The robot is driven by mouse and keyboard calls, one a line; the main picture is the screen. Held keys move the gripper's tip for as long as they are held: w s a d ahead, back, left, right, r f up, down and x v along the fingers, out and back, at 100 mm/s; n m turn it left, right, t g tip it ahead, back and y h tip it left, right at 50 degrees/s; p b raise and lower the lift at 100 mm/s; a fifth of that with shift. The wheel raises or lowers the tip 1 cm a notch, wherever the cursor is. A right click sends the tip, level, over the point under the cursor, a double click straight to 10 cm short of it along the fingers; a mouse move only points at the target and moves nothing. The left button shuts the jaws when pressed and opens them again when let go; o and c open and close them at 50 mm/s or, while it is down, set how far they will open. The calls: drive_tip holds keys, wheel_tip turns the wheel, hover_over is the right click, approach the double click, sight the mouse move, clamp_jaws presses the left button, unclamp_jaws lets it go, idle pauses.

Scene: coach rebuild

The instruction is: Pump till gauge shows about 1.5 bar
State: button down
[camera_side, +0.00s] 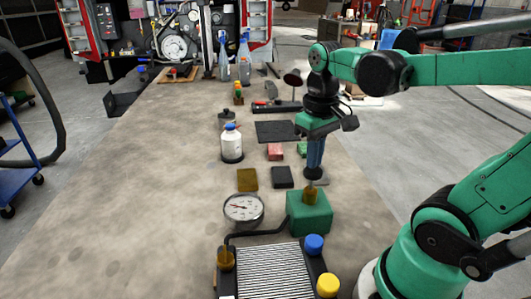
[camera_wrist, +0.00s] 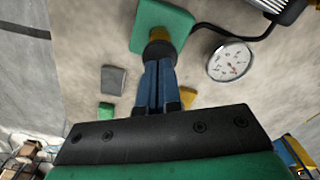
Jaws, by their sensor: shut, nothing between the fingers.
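A round white-faced gauge (camera_side: 243,208) with a dark rim and a needle stands on the table; its reading is too small to tell. It also shows in the wrist view (camera_wrist: 231,61). Right of it in the side view is a green block (camera_side: 309,213) with a brass-coloured knob (camera_side: 311,195) on top, likely the pump. My gripper (camera_side: 313,178) points down right above the knob, its fingers shut together. In the wrist view the blue fingers (camera_wrist: 157,75) meet at a dark cap over the knob (camera_wrist: 160,43); whether they touch it I cannot tell.
A finned radiator (camera_side: 274,272) with blue and yellow caps lies in front, joined by a black hose (camera_side: 258,233) towards the block. A white bottle (camera_side: 231,145) and several small coloured blocks stand farther back. The table's left side is clear.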

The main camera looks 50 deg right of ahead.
drive_tip(key=shift+r, duration=3.25)
drive_tip(key=w+a+f+n+t, duration=0.3)
drive_tip(key=w+a+f+t, duration=0.1)
drive_tip(key=a+f+t, duration=0.3)
drive_tip(key=shift+w+a, duration=0.15)
drive_tip(key=shift+a, duration=0.2)
drive_tip(key=shift+f, duration=0.1)
